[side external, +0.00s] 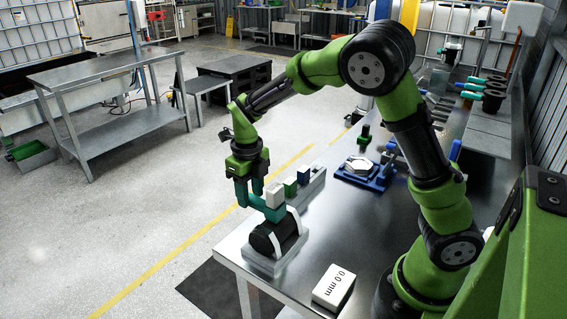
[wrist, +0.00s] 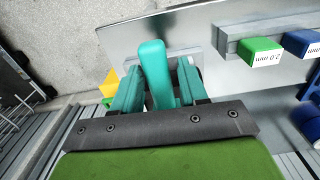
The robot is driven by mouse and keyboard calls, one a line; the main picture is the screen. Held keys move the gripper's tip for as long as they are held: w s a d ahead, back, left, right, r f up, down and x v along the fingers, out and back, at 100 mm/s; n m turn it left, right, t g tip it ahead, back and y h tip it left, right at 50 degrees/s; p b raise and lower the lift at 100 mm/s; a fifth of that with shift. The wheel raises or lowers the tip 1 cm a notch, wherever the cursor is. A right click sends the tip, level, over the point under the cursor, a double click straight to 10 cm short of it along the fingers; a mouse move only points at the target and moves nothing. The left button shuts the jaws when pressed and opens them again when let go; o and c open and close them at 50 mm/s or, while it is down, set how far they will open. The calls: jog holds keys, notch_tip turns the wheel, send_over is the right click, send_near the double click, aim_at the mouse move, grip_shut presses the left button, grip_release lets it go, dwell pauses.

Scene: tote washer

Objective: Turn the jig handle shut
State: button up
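The jig (side external: 272,240) is a dark cylinder with pale end parts on a grey base, at the near left end of the steel bench in the side view. Its teal handle (side external: 266,209) projects at the top, level with my fingertips. My gripper (side external: 252,196) points down over it with two teal fingers. In the wrist view the handle (wrist: 154,75) stands between the fingers of my gripper (wrist: 158,82). Firm contact cannot be made out.
A rail (side external: 314,190) behind the jig bears a green block (side external: 290,187) and a blue block (side external: 304,175); a pale block (side external: 274,196) shows beside my fingers. A white block marked 0.0 mm (side external: 333,287) lies nearer. A blue fixture (side external: 365,174) stands farther back. The bench's middle is clear.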

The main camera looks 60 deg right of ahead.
aim_at(250, 195)
jog(key=shift+o, duration=0.9)
jog(key=shift+a, duration=0.1)
notch_tip(250, 195, up, 17)
jog(key=shift+f, duration=0.1)
